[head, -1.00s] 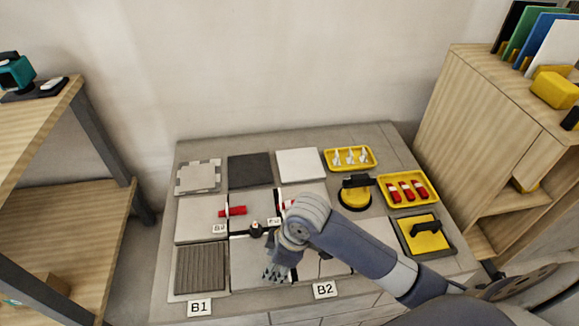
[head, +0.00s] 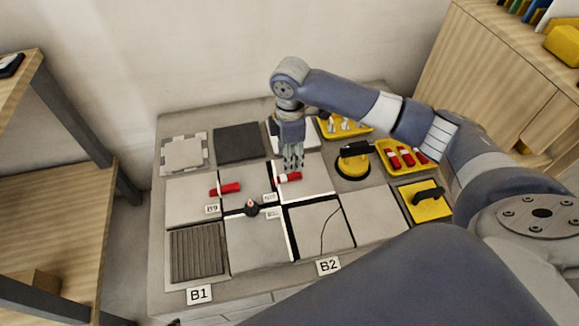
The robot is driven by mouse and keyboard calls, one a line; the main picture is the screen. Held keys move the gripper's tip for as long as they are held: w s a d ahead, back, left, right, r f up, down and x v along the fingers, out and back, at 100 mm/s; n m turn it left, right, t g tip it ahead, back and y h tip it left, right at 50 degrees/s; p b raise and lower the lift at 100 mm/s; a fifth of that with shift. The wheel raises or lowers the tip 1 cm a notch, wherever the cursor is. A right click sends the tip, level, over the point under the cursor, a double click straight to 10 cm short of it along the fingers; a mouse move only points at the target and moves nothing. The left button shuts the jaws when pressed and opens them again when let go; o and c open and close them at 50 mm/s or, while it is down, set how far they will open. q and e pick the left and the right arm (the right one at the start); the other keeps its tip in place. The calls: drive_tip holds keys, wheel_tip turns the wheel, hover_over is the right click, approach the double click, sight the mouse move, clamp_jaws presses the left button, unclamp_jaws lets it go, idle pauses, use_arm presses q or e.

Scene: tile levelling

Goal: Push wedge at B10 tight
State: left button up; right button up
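A red wedge with a white tip (head: 289,177) lies flat across the joint between two pale tiles in the back middle row. A small label, apparently B10 (head: 270,198), sits just in front of it. My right gripper (head: 293,166) points down from above, its fingertips just behind or over this wedge; I cannot tell whether they touch it. How far its fingers are apart is unclear. Another red wedge (head: 227,188) lies at the joint marked B9 (head: 212,209). My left gripper is not in view.
A dark knob-like piece (head: 252,208) stands where the tile joints cross. A yellow suction lifter (head: 352,165), a tray of red wedges (head: 402,157) and a yellow float (head: 424,200) lie to the right. One front tile (head: 322,228) is cracked.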

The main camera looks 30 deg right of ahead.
sight(290, 175)
wheel_tip(290, 175, down, 3)
drive_tip(key=shift+r+b, duration=0.2)
drive_tip(key=shift+b, duration=0.1)
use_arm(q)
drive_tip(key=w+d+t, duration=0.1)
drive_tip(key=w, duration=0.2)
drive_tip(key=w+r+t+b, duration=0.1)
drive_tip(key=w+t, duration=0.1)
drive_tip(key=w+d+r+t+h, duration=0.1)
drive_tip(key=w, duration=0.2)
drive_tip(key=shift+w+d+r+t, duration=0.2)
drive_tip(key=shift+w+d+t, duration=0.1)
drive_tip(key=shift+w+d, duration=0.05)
use_arm(e)
wheel_tip(290, 175, down, 4)
drive_tip(key=shift+f, duration=0.15)
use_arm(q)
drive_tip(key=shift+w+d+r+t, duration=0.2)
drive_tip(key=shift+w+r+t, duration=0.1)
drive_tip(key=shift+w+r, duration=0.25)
use_arm(e)
drive_tip(key=shift+f, duration=0.3)
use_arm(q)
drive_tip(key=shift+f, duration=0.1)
use_arm(e)
drive_tip(key=shift+c, duration=0.3)
drive_tip(key=c, duration=0.9)
clamp_jaws()
drive_tip(key=o, duration=0.9)
unclamp_jaws()
